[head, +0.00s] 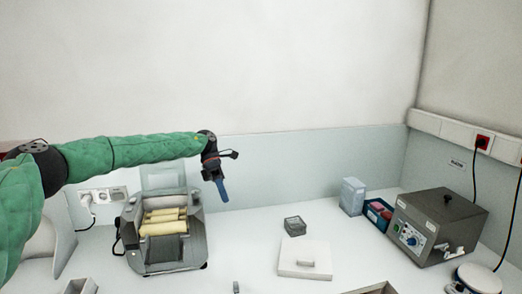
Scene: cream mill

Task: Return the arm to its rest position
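My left arm, in a green padded sleeve, reaches in from the left in the head view. My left gripper (222,190) hangs at its end, pointing down in front of the back wall panel, above and right of the three-roll mill. A narrow blue part shows at its tip. I cannot tell whether its fingers are open or shut, or whether it holds anything. My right arm and gripper are not in view.
The grey mill (166,255) with cream rollers stands below the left arm. A small dark box (294,227), a white lidded block (304,261), a pale carton (352,196), a blue bin (376,224) and a metal bath (437,226) stand rightward. Bare counter lies between mill and block.

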